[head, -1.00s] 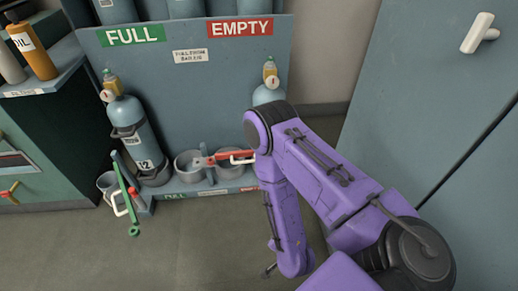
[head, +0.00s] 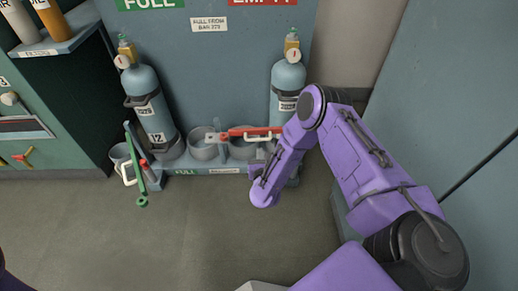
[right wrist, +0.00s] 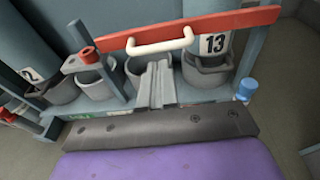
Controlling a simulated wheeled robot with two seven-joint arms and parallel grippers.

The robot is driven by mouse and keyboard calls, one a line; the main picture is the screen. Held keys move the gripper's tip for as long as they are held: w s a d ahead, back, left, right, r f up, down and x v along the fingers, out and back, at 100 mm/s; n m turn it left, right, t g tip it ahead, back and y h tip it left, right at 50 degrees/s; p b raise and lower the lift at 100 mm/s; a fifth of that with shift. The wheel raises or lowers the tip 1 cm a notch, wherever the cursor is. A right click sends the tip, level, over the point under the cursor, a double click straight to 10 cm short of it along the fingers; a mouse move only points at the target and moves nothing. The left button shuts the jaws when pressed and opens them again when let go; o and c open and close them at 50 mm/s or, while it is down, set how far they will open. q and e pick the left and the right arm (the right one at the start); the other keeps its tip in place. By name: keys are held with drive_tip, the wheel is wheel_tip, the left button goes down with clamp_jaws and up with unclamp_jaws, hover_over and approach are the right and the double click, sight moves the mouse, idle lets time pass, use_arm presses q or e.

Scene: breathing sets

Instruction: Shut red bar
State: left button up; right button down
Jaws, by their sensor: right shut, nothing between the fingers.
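The red bar (head: 250,132) runs across in front of the right-hand rack bays, with a white handle (head: 257,138) on its front. In the right wrist view the red bar (right wrist: 200,30) spans from a red-capped post (right wrist: 86,52) on the left past the cylinder marked 13 (right wrist: 213,45). A blue-capped post (right wrist: 247,87) stands below its right end; I cannot tell whether they meet. My right gripper (right wrist: 158,66) is shut and empty, just below the white handle (right wrist: 160,44), with a gap seeming to show. In the head view my arm hides part of the rack.
Empty grey cups (head: 201,144) sit between the cylinders. A dark cabinet with a shelf (head: 60,45) stands left. The floor (head: 180,235) in front is clear.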

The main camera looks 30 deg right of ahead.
drive_tip(key=shift+b+x, duration=0.8)
drive_tip(key=shift+x, duration=2.05)
drive_tip(key=shift+w, duration=0.1)
